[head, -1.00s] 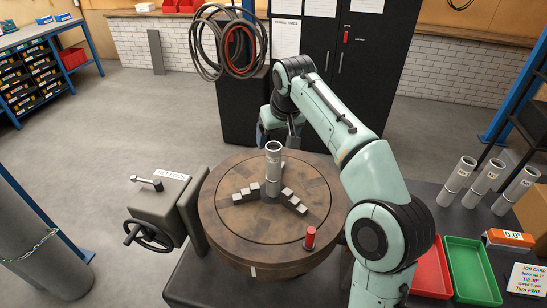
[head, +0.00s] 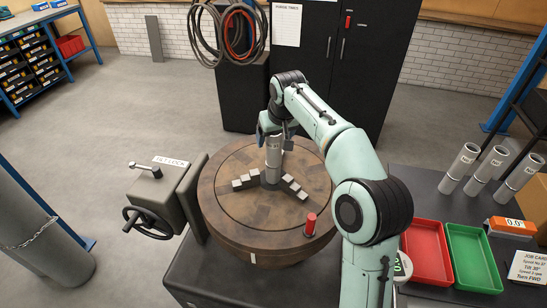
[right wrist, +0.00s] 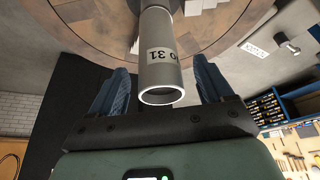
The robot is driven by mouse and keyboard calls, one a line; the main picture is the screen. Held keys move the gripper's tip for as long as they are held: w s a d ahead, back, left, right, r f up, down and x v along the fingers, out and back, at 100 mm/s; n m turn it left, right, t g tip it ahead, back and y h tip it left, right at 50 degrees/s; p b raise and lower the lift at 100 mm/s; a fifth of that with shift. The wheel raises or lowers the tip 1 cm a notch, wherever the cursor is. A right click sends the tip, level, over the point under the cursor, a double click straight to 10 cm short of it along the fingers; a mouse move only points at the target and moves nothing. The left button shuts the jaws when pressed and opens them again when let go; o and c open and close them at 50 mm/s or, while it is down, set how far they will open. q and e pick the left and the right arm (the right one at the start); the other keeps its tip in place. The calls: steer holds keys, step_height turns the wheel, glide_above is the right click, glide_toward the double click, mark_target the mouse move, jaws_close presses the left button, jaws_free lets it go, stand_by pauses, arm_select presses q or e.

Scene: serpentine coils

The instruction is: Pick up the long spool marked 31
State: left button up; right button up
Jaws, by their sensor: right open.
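The long grey spool marked 31 (head: 273,160) stands upright in the middle of the round turntable (head: 225,209), between the chuck jaws (head: 245,182). In the right wrist view the spool (right wrist: 161,60) shows its open end and the marking "31". My right gripper (head: 275,132) is at the upper part of the spool and partly hides its top in the head view. In the right wrist view its two blue fingers (right wrist: 161,82) are apart, one on each side of the spool, with gaps visible. My left gripper is out of view.
A red peg (head: 310,224) stands on the turntable's front right. The tilt-lock box with handwheel (head: 165,200) is at its left. Several grey spools (head: 490,163), a red tray (head: 427,250) and a green tray (head: 472,258) sit on the right of the bench.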

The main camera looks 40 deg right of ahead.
steer(key=x, duration=0.2)
steer(key=shift+w+d+f, duration=0.1)
steer(key=shift+w+f, duration=0.05)
steer(key=shift+f, duration=0.15)
steer(key=shift+r, duration=0.1)
jaws_close()
steer(key=shift+r, duration=0.1)
